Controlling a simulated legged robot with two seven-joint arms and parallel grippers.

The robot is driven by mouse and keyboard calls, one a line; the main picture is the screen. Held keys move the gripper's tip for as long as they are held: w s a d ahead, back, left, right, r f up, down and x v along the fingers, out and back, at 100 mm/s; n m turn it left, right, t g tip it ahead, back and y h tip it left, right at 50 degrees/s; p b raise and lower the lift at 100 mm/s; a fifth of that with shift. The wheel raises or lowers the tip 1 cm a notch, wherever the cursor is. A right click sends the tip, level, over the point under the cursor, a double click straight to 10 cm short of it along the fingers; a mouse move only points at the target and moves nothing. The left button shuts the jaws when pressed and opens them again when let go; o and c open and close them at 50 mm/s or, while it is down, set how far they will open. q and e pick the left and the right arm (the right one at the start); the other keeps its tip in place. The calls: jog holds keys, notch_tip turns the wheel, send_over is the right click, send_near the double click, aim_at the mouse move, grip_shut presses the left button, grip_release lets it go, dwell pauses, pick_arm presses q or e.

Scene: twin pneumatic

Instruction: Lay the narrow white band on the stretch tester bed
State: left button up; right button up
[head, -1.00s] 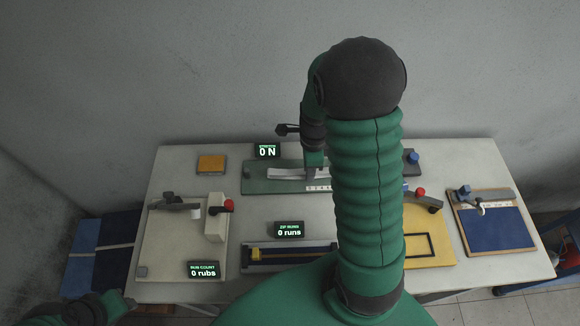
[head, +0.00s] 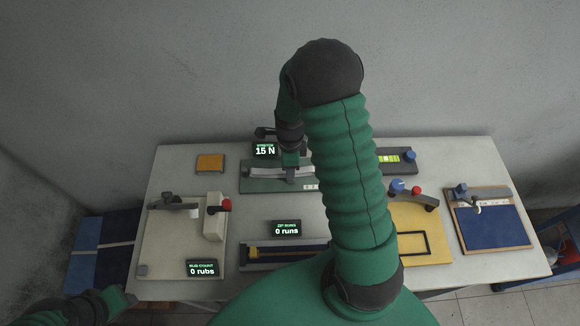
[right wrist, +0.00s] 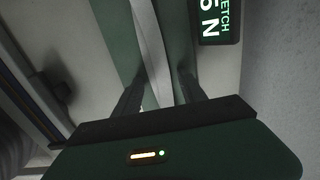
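The narrow white band (head: 265,172) lies lengthwise along the green stretch tester bed (head: 252,186) at the back middle of the table. My arm hides its right part in the head view. My right gripper (head: 291,181) is low over the bed. In the right wrist view, its two fingers (right wrist: 159,78) stand apart on either side of the white band (right wrist: 150,40), with a gap visible on the right. The tester's display (head: 265,150) reads 15 N. My left gripper (head: 122,301) is at the lower left, off the table; its fingers are too dark to judge.
A rub rig (head: 160,245) stands at left and a zip rig (head: 284,256) at front middle. A yellow board (head: 437,250) and a blue pad board (head: 493,229) lie at right. An orange block (head: 210,163) sits left of the tester.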

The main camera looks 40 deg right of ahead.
jog(key=shift+a, duration=0.3)
jog(key=shift+r, duration=0.25)
notch_tip(320, 180, up, 11)
jog(key=s+a+n+t, duration=0.1)
jog(key=s+a+n, duration=0.2)
jog(key=a+n, duration=0.4)
jog(key=s+a+f+n+t, duration=0.1)
jog(key=s+a+n, duration=0.2)
jog(key=a+n, duration=0.5)
jog(key=n, duration=1.1)
jog(key=shift+t, duration=0.3)
jog(key=shift+s+d+f, duration=0.1)
